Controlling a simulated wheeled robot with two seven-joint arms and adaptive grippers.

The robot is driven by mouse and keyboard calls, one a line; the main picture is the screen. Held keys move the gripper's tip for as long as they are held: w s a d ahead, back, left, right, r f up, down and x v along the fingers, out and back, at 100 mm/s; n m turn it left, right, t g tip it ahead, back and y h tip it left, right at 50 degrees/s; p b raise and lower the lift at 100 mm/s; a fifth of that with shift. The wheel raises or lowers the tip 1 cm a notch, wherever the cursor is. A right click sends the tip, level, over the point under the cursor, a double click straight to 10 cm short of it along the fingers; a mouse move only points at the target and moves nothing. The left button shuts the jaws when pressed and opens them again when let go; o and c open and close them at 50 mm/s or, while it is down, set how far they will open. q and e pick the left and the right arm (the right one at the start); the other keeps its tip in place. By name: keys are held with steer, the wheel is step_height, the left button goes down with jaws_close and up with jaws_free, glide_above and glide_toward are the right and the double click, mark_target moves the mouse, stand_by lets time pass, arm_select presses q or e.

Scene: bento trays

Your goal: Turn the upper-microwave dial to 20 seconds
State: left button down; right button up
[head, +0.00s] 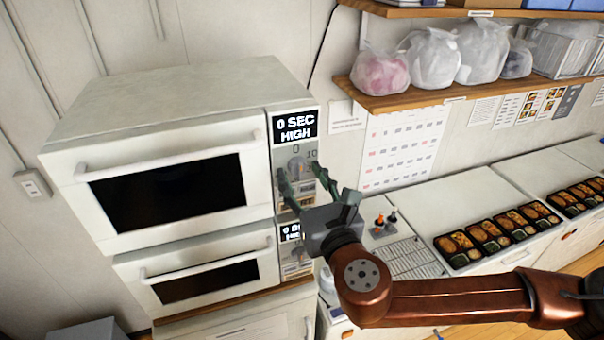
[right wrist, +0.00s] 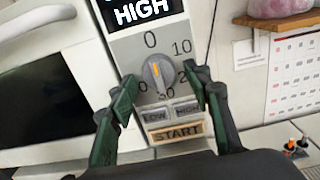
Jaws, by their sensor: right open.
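The upper microwave (head: 180,85) is white with a dark window, and its display (head: 295,125) reads 0 SEC HIGH. Its grey round dial (right wrist: 158,74) sits below the display, with an orange mark toward the printed 0. In the head view the dial (head: 297,164) is small and near my fingers. My right gripper (head: 305,178) is open in front of the panel. In the right wrist view its green-black fingers (right wrist: 160,82) stand left and right of the dial, with a gap on each side visible. Contact cannot be told. My left gripper is not in view.
Below the dial are LOW and HIGH buttons and a START button (right wrist: 176,133). A lower microwave (head: 205,275) sits underneath. A counter with bento trays (head: 497,233) is at right, under a shelf (head: 470,86) holding plastic bags.

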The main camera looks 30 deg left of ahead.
steer(key=shift+c, duration=0.5)
steer(key=c, duration=1)
